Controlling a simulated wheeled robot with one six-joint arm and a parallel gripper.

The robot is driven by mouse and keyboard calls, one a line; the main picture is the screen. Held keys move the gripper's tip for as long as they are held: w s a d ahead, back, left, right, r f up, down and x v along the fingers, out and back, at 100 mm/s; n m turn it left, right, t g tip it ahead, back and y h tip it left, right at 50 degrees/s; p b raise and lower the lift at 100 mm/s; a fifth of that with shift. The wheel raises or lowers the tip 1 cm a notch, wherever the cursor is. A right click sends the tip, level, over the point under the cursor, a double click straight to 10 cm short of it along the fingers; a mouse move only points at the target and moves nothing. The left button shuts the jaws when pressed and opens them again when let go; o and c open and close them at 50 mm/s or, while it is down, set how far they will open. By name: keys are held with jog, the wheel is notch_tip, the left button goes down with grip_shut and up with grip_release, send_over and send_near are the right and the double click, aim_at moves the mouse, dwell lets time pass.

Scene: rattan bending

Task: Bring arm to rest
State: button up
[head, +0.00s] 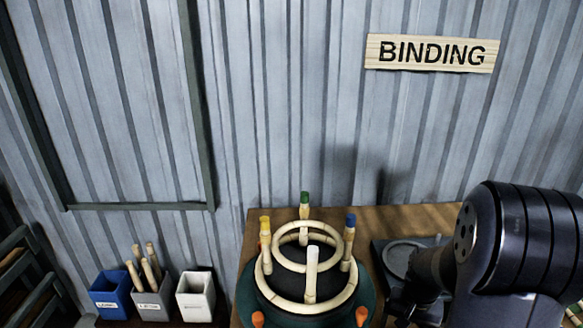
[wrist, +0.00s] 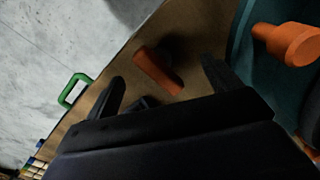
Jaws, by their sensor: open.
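My gripper (wrist: 162,70) is open in the wrist view, its two dark fingers spread apart. An orange cylindrical piece (wrist: 157,70) shows between the fingers, over the brown table; I cannot tell how far below them it is. In the head view my dark arm fills the lower right, and the gripper's fingers are not visible there. Left of the arm stands a round teal jig (head: 245,300) with pale posts tipped in several colours. Two pale rattan rings (head: 346,292) sit around and among the posts.
The wooden table (head: 420,217) has a grey round fixture (head: 400,258) beside my arm. Blue, grey and white bins (head: 195,300) stand left. An orange knob (wrist: 288,42) juts from the jig. A BINDING sign (head: 432,53) hangs on the wall.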

jog(key=n+p, duration=0.1)
jog(key=n, duration=0.4)
jog(key=shift+r, duration=0.8)
jog(key=shift+a, duration=0.1)
